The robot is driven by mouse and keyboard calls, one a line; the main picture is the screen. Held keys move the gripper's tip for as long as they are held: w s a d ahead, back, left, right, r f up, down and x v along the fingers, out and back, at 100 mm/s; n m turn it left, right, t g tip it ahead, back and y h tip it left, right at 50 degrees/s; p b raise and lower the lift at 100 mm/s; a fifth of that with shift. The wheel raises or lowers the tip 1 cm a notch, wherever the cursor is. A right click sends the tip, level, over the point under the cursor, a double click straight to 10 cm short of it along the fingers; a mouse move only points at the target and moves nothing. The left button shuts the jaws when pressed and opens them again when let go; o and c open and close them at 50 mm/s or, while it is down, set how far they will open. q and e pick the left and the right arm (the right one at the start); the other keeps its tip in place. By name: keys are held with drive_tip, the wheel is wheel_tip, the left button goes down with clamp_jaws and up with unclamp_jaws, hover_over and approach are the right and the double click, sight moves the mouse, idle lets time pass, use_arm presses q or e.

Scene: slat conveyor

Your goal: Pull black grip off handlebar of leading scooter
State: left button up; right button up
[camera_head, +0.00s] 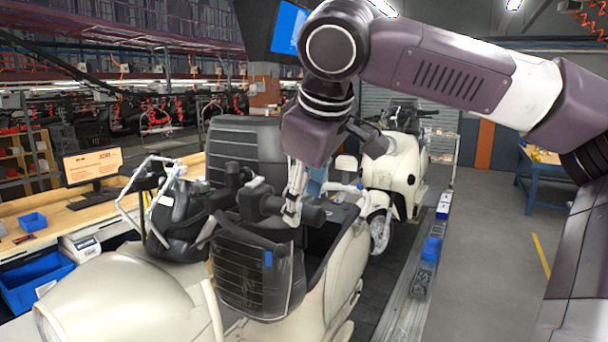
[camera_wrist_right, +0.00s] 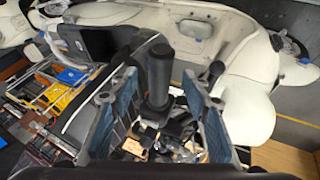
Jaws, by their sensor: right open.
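The near cream scooter (camera_head: 120,290) stands on the conveyor with its handlebar and dark front parts in the middle of the head view. A black grip (camera_head: 313,214) sticks out to the right from that handlebar. My right gripper (camera_head: 293,205) comes down from above, its fingers at the grip. In the right wrist view the black grip (camera_wrist_right: 160,72) stands between the two open blue-grey fingers of my right gripper (camera_wrist_right: 160,88), with gaps on both sides. The grip is still on the bar. My left gripper is not in view.
A second cream scooter (camera_head: 398,172) stands behind on the line. A metal rail (camera_head: 405,315) with blue blocks runs along the right side. A workbench with a monitor (camera_head: 92,163) and blue bin (camera_head: 38,283) is at left.

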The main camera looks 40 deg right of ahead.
drive_tip(key=shift+w+d+f, duration=0.15)
drive_tip(key=shift+w+f, duration=0.65)
drive_tip(key=shift+f, duration=0.05)
drive_tip(key=shift+w+f, duration=0.25)
drive_tip(key=shift+w, duration=0.05)
drive_tip(key=shift+d, duration=0.1)
drive_tip(key=shift+s, duration=0.2)
clamp_jaws()
drive_tip(key=c, duration=0.8)
unclamp_jaws()
drive_tip(key=c, duration=0.4)
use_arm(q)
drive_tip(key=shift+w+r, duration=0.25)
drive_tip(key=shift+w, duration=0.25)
use_arm(e)
drive_tip(key=shift+o, duration=0.2)
drive_tip(key=shift+s, duration=0.15)
